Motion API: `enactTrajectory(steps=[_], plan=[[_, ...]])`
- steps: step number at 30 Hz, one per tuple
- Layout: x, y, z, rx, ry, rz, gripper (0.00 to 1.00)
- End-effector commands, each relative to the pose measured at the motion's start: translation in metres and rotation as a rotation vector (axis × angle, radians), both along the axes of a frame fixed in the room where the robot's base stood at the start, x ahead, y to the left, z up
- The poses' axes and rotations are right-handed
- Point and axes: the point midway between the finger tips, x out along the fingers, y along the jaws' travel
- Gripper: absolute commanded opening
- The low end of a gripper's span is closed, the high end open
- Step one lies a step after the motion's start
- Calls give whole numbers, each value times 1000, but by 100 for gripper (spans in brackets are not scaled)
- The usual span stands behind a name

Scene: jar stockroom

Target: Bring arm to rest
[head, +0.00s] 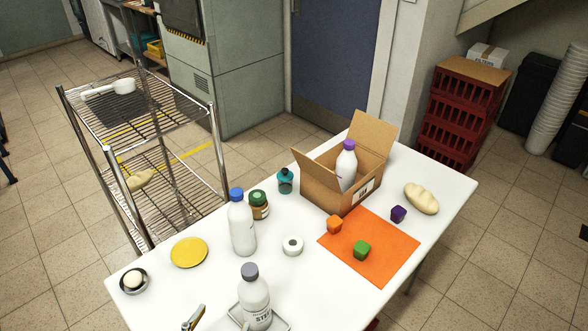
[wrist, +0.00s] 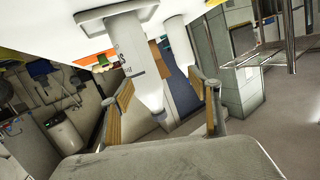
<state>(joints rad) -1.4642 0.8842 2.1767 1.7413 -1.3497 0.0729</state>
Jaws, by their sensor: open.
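My gripper (wrist: 165,82) is open in the wrist view, its two tan-padded fingers apart and nothing held between them. That view is tilted nearly upside down. A white bottle with a grey cap (wrist: 135,55) shows beyond and between the fingers, with a tray under it. In the head view only a small part of my gripper (head: 193,318) shows at the bottom edge, left of the grey-capped bottle (head: 255,298) and apart from it. That bottle stands upright on a small tray (head: 284,324). The rest of my arm is out of the head view.
On the white table (head: 150,305) stand a blue-capped bottle (head: 243,225), a brown jar (head: 259,205), a teal jar (head: 285,181), a yellow plate (head: 189,252) and an open box (head: 325,190) with a purple-capped bottle. Cubes lie around an orange mat (head: 390,270). A wire rack (head: 150,165) stands left.

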Motion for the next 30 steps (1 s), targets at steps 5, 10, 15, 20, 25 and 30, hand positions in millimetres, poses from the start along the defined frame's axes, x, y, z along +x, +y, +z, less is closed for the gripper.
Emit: enactTrajectory(steps=[5,10,15,20,25,30], plan=[[21,15,7,121,92,28,62],[38,27,15,211,166,59,62],[56,36,27,287,231,97,62],[73,42,43,353,288,140,62],[90,45,64,417,344,195,62],[105,43,90,469,391,259,62]])
